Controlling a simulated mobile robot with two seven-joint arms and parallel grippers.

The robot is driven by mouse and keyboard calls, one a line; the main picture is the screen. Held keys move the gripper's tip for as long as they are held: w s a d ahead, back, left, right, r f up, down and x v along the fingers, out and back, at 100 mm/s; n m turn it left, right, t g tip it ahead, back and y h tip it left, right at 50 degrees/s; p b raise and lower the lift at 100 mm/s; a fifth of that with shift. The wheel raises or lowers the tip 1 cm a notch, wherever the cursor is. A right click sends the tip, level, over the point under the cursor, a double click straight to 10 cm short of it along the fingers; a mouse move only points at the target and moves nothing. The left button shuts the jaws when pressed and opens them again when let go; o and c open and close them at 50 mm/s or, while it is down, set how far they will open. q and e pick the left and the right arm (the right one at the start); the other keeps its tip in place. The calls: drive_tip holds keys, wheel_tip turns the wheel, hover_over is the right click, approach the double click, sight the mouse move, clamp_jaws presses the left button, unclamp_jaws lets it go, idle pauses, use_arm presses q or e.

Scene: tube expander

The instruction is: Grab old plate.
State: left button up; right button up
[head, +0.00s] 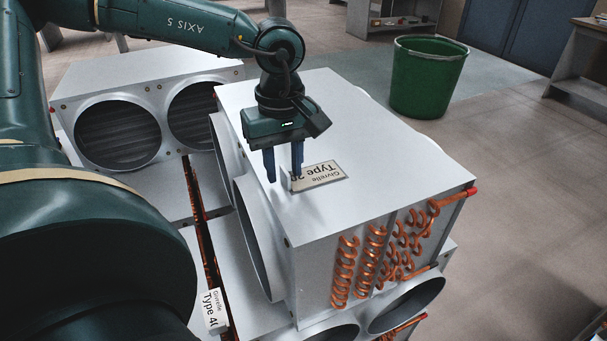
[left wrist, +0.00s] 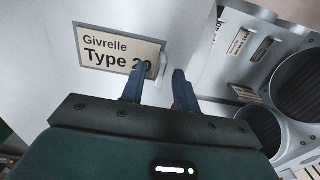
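The plate reading "Givrelle Type 2" and a partly covered digit (head: 322,176) lies on the top face of a light grey cooling unit (head: 345,110). It shows large in the left wrist view (left wrist: 108,50), with its right end partly behind a fingertip. My left gripper (head: 283,174) points down at the plate's left end, its two blue fingers apart. In the left wrist view the fingers (left wrist: 160,80) are spread, with a small pale tab between and beyond them. I cannot tell whether they touch the plate. My right gripper is not in view.
A second plate, "Givrelle Type 4" with its end cut off (head: 213,309), is at lower left. Copper coils (head: 373,262) stick out of the unit's front. Another fan unit (head: 150,75) stands behind left. A green bin (head: 428,78) stands on open floor at right.

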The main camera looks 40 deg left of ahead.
use_arm(q)
clamp_jaws()
idle(0.3)
